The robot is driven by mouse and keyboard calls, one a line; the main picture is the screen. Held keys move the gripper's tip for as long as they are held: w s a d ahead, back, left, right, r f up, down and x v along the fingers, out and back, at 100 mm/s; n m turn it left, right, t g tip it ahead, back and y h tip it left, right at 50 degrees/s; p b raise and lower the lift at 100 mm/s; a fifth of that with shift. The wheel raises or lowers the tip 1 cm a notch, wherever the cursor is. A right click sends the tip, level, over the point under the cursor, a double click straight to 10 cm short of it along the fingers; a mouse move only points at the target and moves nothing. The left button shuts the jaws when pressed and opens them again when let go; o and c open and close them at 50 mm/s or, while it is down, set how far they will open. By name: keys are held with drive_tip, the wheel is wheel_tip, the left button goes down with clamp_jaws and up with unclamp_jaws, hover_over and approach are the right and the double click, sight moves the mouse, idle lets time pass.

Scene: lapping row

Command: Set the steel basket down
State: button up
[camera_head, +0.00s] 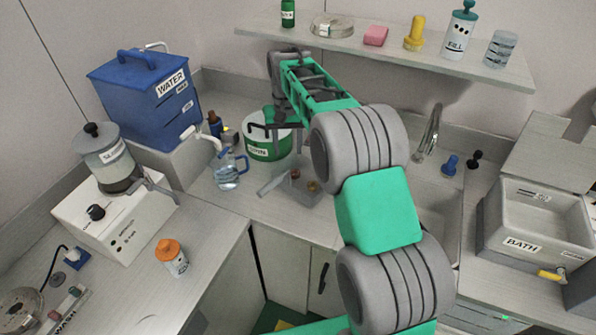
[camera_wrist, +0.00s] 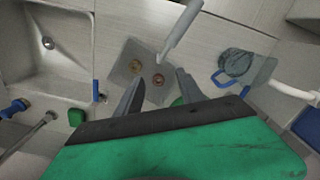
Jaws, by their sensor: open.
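The steel basket (camera_head: 307,194) is a small grey square tray with a long pale handle. It appears to rest on the counter between the green bin and the sink. The handle is clear of the fingers. In the head view my arm partly hides the gripper, which is above the counter near the green bin.
A blue WATER tank (camera_head: 146,97) stands back left. The shelf (camera_head: 385,47) hangs above.

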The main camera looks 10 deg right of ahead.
drive_tip(key=p, duration=0.2)
hover_over(289, 183)
drive_tip(key=f, duration=0.6)
drive_tip(key=shift+w+a+f, duration=0.1)
drive_tip(key=shift+a+f, duration=0.15)
drive_tip(key=shift+f, duration=0.05)
drive_tip(key=shift+w+f, duration=0.1)
drive_tip(key=shift+f, duration=0.35)
drive_tip(key=shift+c, duration=0.6)
clamp_jaws()
drive_tip(key=shift+r, duration=0.1)
